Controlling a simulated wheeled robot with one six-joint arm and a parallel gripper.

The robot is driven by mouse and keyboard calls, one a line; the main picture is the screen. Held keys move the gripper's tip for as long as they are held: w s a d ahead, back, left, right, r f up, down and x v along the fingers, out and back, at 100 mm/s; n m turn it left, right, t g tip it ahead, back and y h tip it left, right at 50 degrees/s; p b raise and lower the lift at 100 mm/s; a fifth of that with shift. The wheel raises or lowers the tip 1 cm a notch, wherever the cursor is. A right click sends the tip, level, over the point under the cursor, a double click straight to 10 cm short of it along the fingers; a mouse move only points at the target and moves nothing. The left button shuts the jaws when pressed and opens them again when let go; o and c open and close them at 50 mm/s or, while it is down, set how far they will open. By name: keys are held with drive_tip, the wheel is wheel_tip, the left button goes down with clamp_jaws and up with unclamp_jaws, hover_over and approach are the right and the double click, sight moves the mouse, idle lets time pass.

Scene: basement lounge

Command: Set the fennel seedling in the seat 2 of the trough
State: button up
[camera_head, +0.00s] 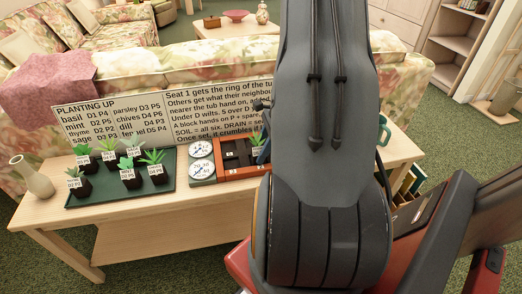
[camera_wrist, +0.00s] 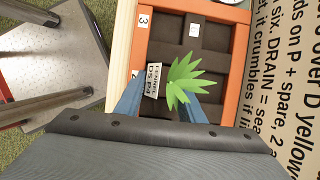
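The fennel seedling (camera_wrist: 183,80) has bright green leaves and a white label, partly readable, in the wrist view. My gripper (camera_wrist: 160,98) has a blue finger on each side of it and appears shut on its base, which leaves and label hide. The orange trough (camera_wrist: 144,38) with dark seats lies beneath, marked 3 and 2 on its left rim. The seedling is beside the 2 mark; I cannot tell its height above the seat. In the head view, the seedling (camera_head: 256,139) shows at the trough's (camera_head: 225,173) right part, and my arm hides the trough's right end.
A green tray (camera_head: 110,199) holds several labelled seedlings on the wooden table (camera_head: 190,205). Two dials (camera_head: 201,150) stand between tray and trough. A text board (camera_head: 135,108) stands behind them. A beige vase (camera_head: 33,178) is at the left end, and a teal mug (camera_head: 384,130) at right.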

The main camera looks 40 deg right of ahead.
drive_tip(key=o, duration=0.4)
drive_tip(key=shift+o, duration=0.2)
drive_tip(key=p+v, duration=0.1)
drive_tip(key=v, duration=1.1)
drive_tip(key=s+a+r+n+h, duration=0.1)
drive_tip(key=s+a+r+n, duration=0.1)
drive_tip(key=a+n, duration=0.5)
drive_tip(key=s+a+r+n+g+h, duration=0.1)
drive_tip(key=s+a+r+n, duration=0.1)
drive_tip(key=a+r+n, duration=0.2)
drive_tip(key=s+a+r+n+g+h, duration=0.1)
drive_tip(key=s+a+r+n, duration=0.2)
drive_tip(key=a+n, duration=0.8)
drive_tip(key=a, duration=0.3)
drive_tip(key=shift+a+r+h, duration=0.2)
drive_tip(key=shift+r+h, duration=0.2)
drive_tip(key=a+r+n+p, duration=0.2)
drive_tip(key=a+r+p, duration=0.2)
drive_tip(key=a+p, duration=0.3)
drive_tip(key=shift+r, duration=0.2)
